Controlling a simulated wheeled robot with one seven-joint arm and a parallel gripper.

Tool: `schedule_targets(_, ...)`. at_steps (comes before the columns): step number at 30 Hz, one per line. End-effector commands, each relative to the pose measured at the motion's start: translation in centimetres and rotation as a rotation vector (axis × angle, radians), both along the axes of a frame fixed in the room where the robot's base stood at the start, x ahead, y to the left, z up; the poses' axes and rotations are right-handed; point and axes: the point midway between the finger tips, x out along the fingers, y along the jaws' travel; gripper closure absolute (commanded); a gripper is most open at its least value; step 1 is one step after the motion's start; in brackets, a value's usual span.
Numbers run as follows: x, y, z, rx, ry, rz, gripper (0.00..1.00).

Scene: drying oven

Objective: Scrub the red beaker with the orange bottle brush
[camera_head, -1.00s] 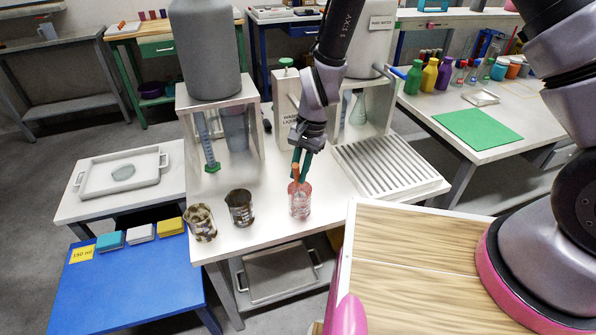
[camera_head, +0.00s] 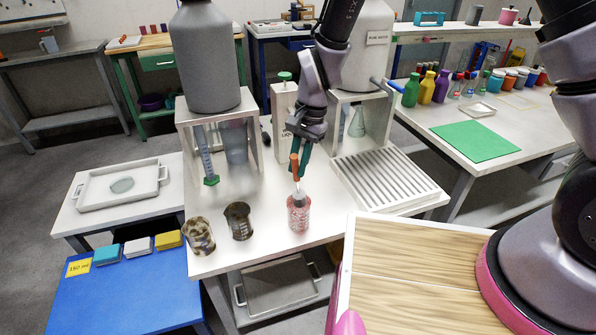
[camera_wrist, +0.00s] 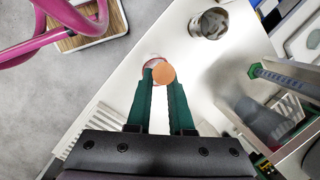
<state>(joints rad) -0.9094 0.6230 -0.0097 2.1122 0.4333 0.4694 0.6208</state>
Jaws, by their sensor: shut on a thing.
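The red beaker (camera_head: 299,218) stands upright near the front edge of the white table, tinted clear red. My gripper (camera_head: 300,160) is above it, its green fingers shut on the orange handle of the bottle brush (camera_head: 295,166). The brush hangs roughly upright, and its pale head shows at the beaker's mouth; how deep it reaches is hard to tell. In the wrist view the orange handle end (camera_wrist: 164,74) sits between the fingertips (camera_wrist: 162,82). It hides part of the beaker, whose red rim (camera_wrist: 147,68) shows behind it.
Two dirty brown-stained beakers stand left of the red one, one at the front left (camera_head: 199,236) and one nearer (camera_head: 238,221). A grey stand with a large grey tank (camera_head: 207,60) is behind. A ribbed drainboard (camera_head: 385,180) lies right. A wooden surface (camera_head: 410,265) is at the front right.

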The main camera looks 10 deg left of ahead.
Motion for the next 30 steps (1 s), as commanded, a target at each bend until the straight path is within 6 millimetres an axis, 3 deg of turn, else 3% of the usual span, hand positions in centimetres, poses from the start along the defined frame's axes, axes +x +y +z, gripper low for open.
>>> schedule_targets(21, 0.0, 0.1, 5.8, 0.002, -0.001, 0.0, 1.0)
schedule_targets(30, 0.0, 0.0, 6.6, 0.0, 0.0, -0.001, 1.0)
